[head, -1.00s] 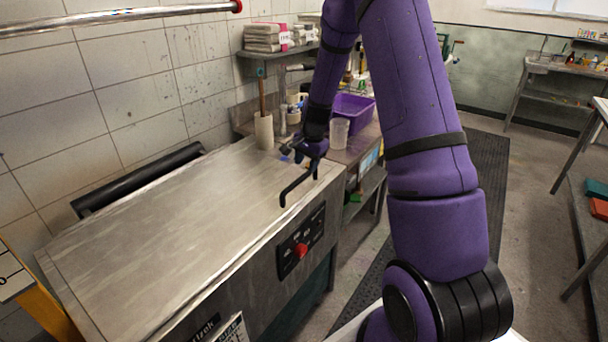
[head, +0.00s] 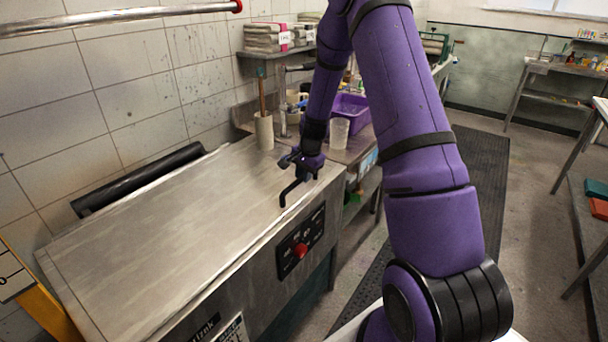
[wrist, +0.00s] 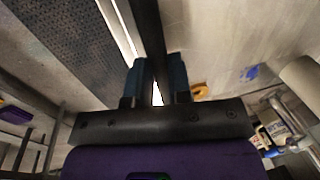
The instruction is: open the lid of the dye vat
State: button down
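The dye vat (head: 215,300) is a steel box at the left of the head view, with its flat lid (head: 150,225) lying level on top, down. A bent black handle (head: 290,193) stands at the lid's right front part. My gripper (head: 296,163) is at the far end of this handle, above the lid's right end. In the wrist view the black handle bar (wrist: 149,30) runs between the two dark blue fingers of my gripper (wrist: 158,75). The fingers stand close on either side of it. Whether they press on it is not clear.
A control panel with a red knob (head: 300,250) is on the vat's front. A black roller (head: 140,180) lies along the back wall. A dark floor mat (head: 480,180) lies clear at the right.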

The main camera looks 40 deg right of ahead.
jog(key=w+a+r+g, duration=0.1)
jog(key=w+r, duration=0.3)
jog(key=r, duration=0.4)
jog(key=w+a+r+g+h, duration=0.1)
jog(key=w+r, duration=0.3)
jog(key=r, duration=0.5)
jog(key=w+a+r+g, duration=0.2)
jog(key=w+r, duration=0.1)
jog(key=r, duration=0.5)
jog(key=shift+w+a+r+h, duration=0.2)
jog(key=shift+w+a+h, duration=0.1)
jog(key=shift+w, duration=0.1)
jog(key=c, duration=1.4)
grip_release()
jog(key=o, duration=0.3)
jog(key=shift+w+f, duration=0.2)
jog(key=shift+o, duration=0.2)
jog(key=shift+s+r, duration=0.1)
jog(key=shift+d, duration=0.1)
